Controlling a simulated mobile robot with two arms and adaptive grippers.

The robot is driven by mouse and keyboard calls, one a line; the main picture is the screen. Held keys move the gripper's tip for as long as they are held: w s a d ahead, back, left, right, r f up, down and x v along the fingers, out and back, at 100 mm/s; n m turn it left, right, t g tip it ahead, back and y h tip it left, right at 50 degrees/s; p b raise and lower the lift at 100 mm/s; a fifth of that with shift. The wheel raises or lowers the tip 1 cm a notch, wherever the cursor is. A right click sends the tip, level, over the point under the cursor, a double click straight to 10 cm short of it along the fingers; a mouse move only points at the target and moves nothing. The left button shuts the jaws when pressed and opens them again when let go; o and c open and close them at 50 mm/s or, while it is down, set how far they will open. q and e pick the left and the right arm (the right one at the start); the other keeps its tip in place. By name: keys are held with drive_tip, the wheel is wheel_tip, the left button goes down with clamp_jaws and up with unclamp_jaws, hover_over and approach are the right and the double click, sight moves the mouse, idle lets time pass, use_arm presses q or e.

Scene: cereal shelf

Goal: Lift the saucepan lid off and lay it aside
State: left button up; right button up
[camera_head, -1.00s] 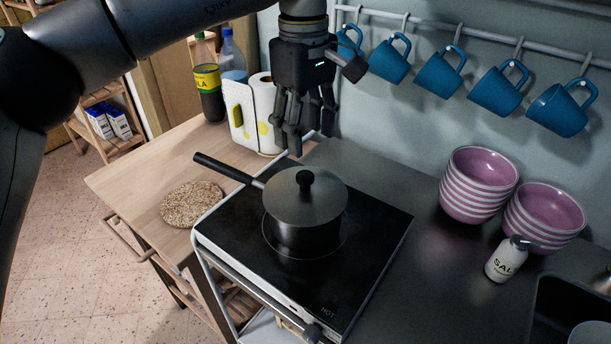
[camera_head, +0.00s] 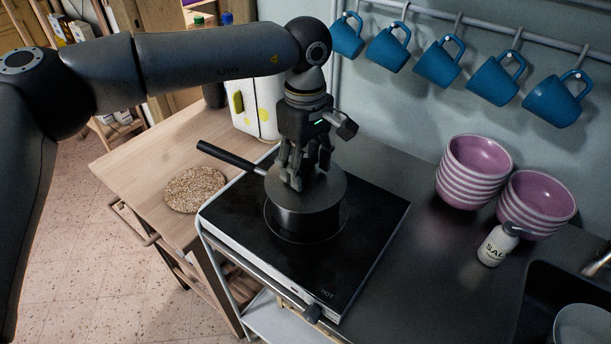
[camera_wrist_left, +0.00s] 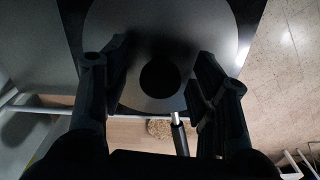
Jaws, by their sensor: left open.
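The saucepan (camera_head: 302,222) stands on the black hob, its dark handle (camera_head: 228,155) pointing to the upper left. Its grey lid (camera_head: 329,194) sits on top. My left gripper (camera_head: 303,182) is directly over the lid, pointing down, with its fingers around the place of the knob, which it hides in the head view. In the left wrist view the lid (camera_wrist_left: 205,30) lies below the fingers and the round black knob (camera_wrist_left: 160,80) shows between the two open fingers. I cannot tell whether the fingers touch the lid. My right gripper is not in view.
A round cork-like mat (camera_head: 195,189) lies on the wooden counter (camera_head: 150,160) left of the hob (camera_head: 365,225). Striped pink bowls (camera_head: 473,170) and a salt shaker (camera_head: 497,245) stand to the right. Blue mugs (camera_head: 437,62) hang from a rail behind.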

use_arm(q)
drive_tip(key=c, duration=1.1)
drive_tip(key=shift+c, duration=0.3)
drive_tip(key=shift+r, duration=0.2)
